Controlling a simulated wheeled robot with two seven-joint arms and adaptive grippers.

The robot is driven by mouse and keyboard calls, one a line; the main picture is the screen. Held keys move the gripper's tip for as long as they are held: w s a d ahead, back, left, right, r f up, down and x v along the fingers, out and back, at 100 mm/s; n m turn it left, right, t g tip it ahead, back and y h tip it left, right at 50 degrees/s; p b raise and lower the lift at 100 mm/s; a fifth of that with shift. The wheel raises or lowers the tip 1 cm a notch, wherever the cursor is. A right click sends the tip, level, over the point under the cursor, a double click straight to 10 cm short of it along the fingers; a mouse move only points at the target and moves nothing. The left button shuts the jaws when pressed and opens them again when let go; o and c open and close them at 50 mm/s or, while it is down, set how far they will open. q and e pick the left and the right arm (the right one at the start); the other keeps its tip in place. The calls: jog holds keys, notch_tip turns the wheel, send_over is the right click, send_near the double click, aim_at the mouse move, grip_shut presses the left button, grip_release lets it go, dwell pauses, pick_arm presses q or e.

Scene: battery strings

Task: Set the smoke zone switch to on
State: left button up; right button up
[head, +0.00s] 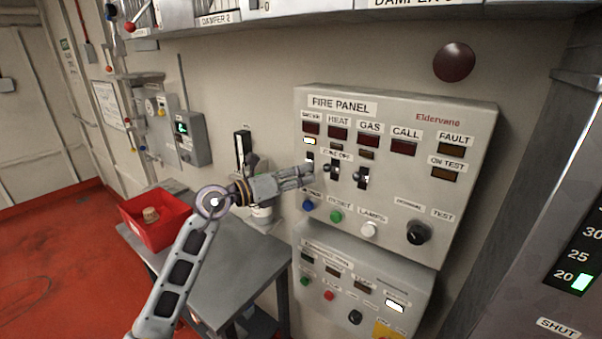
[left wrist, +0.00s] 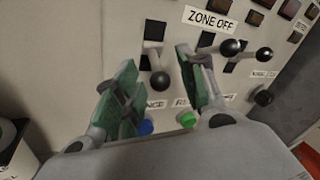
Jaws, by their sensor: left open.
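The grey fire panel (head: 397,110) stands on the wall, with a row of zone switches under the "ZONE OFF" label. The smoke switch (left wrist: 159,80) is the leftmost, a lever with a black ball that hangs low under its dark slot in the left wrist view. The small lamp (head: 309,141) in the smoke column is lit. My left gripper (head: 308,175) is open at the panel and partly hides this switch in the head view. In the left wrist view its green-padded fingers (left wrist: 158,90) stand either side of the lever. I cannot tell whether they touch it. My right gripper is not in view.
The heat switch (head: 332,169) and gas switch (head: 361,178) sit close on the right. Blue (head: 308,205), green (head: 336,216) and white (head: 369,230) buttons lie below. A grey table (head: 225,265) with a red bin (head: 135,212) stands below left.

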pick_arm(q)
jog(key=shift+w+d, duration=0.2)
jog(key=shift+d, duration=0.1)
grip_shut()
